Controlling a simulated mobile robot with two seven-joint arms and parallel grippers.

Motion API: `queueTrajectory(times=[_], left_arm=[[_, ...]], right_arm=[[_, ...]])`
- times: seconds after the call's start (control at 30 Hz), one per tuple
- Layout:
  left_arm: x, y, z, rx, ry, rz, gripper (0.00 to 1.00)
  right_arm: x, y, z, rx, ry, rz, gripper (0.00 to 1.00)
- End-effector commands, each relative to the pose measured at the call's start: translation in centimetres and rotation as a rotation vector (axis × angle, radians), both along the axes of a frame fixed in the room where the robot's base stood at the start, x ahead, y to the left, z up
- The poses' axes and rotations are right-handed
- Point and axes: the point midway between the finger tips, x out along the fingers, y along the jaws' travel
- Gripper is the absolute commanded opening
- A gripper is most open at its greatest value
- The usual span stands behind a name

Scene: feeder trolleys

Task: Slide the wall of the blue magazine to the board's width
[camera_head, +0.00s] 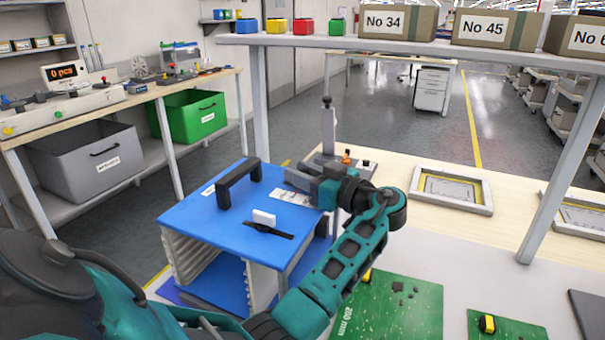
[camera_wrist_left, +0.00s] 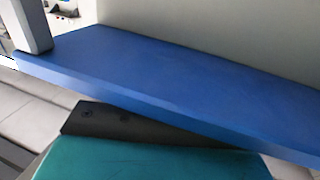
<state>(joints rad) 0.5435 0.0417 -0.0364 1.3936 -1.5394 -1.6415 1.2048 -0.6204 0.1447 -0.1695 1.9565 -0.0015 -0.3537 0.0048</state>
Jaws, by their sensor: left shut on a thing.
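The blue magazine (camera_head: 205,215) stands left of the bench, with a flat blue top, a black handle and a white tab beside a black lever. Pale ribbed walls (camera_head: 256,286) show below the top. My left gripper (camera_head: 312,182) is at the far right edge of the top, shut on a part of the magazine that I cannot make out. In the left wrist view a blue plate (camera_wrist_left: 170,80) crosses the picture, close to a dark part of my gripper; the fingertips are hidden. A green board (camera_head: 400,312) with a printed width lies on the bench, partly behind my arm. My right gripper is not in view.
A grey upright post (camera_head: 328,130) stands just beyond my gripper. A smaller green board (camera_head: 508,328) and a framed tray (camera_head: 452,208) lie on the bench. A shelf (camera_head: 400,46) with cartons and small coloured boxes spans above. Bare bench lies between boards and framed tray.

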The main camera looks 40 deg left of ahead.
Motion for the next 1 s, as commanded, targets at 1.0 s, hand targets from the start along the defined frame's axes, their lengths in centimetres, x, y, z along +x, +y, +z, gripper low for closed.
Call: queueTrajectory(times=[1.0], left_arm=[[1.0,-3.0,0.0,-0.001,0.0,-0.002,0.0]], right_arm=[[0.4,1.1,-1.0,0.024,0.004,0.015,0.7]])
